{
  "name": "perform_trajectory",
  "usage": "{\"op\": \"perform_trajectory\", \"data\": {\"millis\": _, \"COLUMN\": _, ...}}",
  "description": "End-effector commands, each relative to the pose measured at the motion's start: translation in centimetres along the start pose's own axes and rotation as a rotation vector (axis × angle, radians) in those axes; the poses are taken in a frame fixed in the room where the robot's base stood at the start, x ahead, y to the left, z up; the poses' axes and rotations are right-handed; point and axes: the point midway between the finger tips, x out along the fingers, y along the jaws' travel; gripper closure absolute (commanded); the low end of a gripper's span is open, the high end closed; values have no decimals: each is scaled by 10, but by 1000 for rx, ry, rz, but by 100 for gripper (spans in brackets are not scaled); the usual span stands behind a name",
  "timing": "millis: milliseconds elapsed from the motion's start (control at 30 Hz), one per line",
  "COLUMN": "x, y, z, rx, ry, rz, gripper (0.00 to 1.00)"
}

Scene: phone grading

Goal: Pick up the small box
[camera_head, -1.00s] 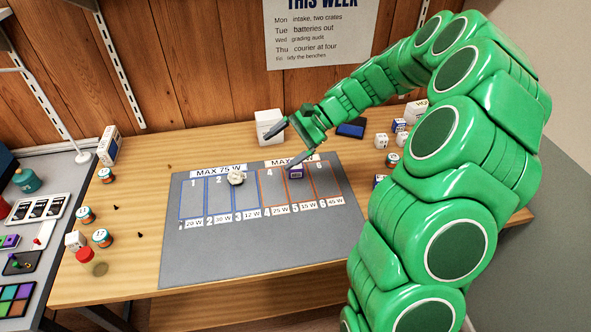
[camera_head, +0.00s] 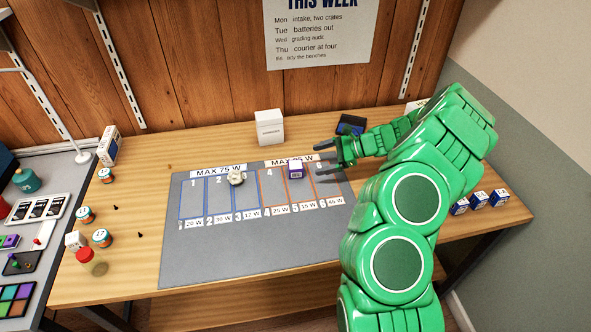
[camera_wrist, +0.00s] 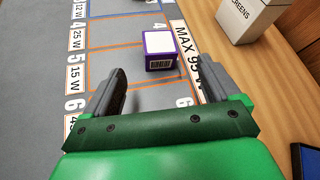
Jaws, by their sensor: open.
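A small purple box (camera_head: 296,170) with a white top stands on the grey mat (camera_head: 250,240), in the orange-lined part near the MAX 95 W label. In the wrist view the purple box (camera_wrist: 160,50) shows a white barcode label on its near face. My gripper (camera_head: 322,160) is to the right of the box, its fingers pointing left towards it. In the wrist view my gripper (camera_wrist: 157,78) is open and empty. The box lies ahead of the fingertips, roughly midway between them, with mat showing between. I see no contact.
A taller white box (camera_head: 270,127) stands behind the mat; it shows at top right in the wrist view (camera_wrist: 245,18). A dark blue tray (camera_head: 350,125) is behind my gripper. The mat's front is clear.

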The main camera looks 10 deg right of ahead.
Motion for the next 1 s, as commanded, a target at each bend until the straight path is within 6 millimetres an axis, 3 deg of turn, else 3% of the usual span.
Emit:
{"op": "perform_trajectory", "data": {"millis": 467, "x": 35, "y": 1, "z": 0, "rx": 0, "ry": 1, "rz": 0, "gripper": 10}}
{"op": "perform_trajectory", "data": {"millis": 733, "x": 70, "y": 3, "z": -1, "rx": 0, "ry": 0, "rz": 2, "gripper": 10}}
{"op": "perform_trajectory", "data": {"millis": 1000, "x": 76, "y": 3, "z": -1, "rx": 0, "ry": 1, "rz": 0, "gripper": 10}}
